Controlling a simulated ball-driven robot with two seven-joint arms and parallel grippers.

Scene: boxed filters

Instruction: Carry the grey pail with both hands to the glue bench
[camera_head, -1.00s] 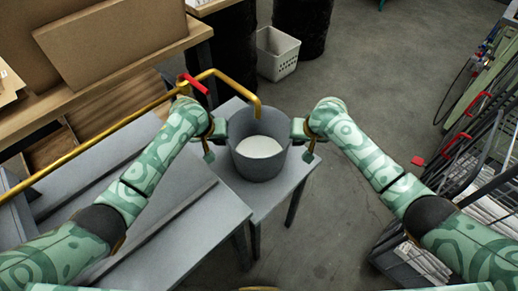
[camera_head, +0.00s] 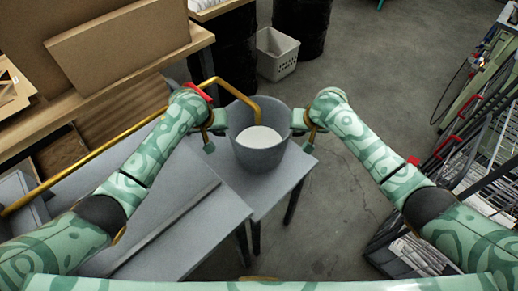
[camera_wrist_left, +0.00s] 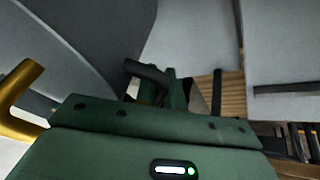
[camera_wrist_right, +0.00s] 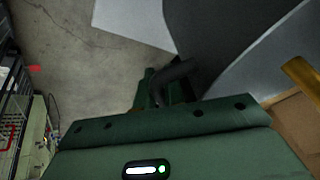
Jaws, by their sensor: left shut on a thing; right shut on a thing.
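The grey pail (camera_head: 262,158), with a white filling (camera_head: 259,137), is upright between my two grippers over a small grey table (camera_head: 282,183). Whether its base clears the tabletop is hard to tell. My left gripper (camera_head: 219,121) is shut on the pail's left handle, and my right gripper (camera_head: 299,122) is shut on its right handle. In the left wrist view a dark handle (camera_wrist_left: 148,73) sits at the jaws beside the pail wall (camera_wrist_left: 75,35). The right wrist view shows the other handle (camera_wrist_right: 172,75). I cannot tell which surface is the glue bench.
A yellow pipe (camera_head: 232,88) bends over the pail's rim. A longer grey bench (camera_head: 185,235) adjoins at the left, with a wooden workbench (camera_head: 160,60) behind. A white basket (camera_head: 277,55) stands on the floor. A wire rack (camera_head: 490,165) is at right; open floor (camera_head: 375,75) lies between.

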